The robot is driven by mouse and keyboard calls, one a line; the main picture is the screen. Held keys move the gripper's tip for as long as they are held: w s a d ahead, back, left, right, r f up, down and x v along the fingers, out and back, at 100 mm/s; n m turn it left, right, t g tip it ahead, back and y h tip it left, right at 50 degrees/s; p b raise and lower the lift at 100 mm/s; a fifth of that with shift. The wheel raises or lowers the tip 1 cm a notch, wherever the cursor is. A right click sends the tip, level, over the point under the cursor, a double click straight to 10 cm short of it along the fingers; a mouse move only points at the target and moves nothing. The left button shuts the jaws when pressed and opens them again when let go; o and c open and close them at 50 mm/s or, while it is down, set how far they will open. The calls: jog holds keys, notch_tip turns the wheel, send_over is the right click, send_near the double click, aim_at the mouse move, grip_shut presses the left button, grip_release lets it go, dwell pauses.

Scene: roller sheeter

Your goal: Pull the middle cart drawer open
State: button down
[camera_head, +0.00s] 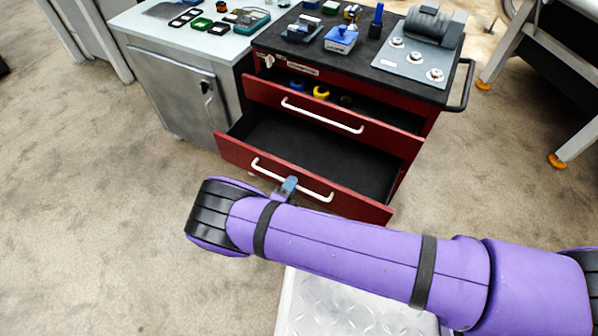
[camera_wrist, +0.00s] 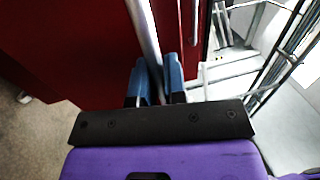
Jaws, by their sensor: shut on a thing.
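The red tool cart (camera_head: 436,121) stands at the upper middle in the head view. Its drawer, with red front (camera_head: 233,150) and black bare inside (camera_head: 320,150), is pulled far out below another, partly open drawer. I take it for the middle one; what lies beneath it is hidden. Its white bar handle (camera_head: 318,194) runs along the front. My gripper (camera_head: 288,187) is shut on this handle, a little left of its middle. In the wrist view the blue fingers (camera_wrist: 155,88) stand on both sides of the bar handle (camera_wrist: 145,32), beside the red front (camera_wrist: 75,60).
The upper drawer (camera_head: 340,118) is partly open, with a yellow roll (camera_head: 321,92) and a blue roll inside. A grey cabinet (camera_head: 180,92) stands close at the left. A grey machine (camera_head: 425,45) and tools rest on the cart top. Floor at the left is clear.

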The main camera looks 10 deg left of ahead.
jog(key=shift+s+a, duration=0.25)
jog(key=shift+s, duration=0.3)
jog(key=c, duration=1.2)
grip_release()
jog(key=v, duration=1)
jog(key=shift+s, duration=0.35)
jog(key=shift+a+f, duration=0.1)
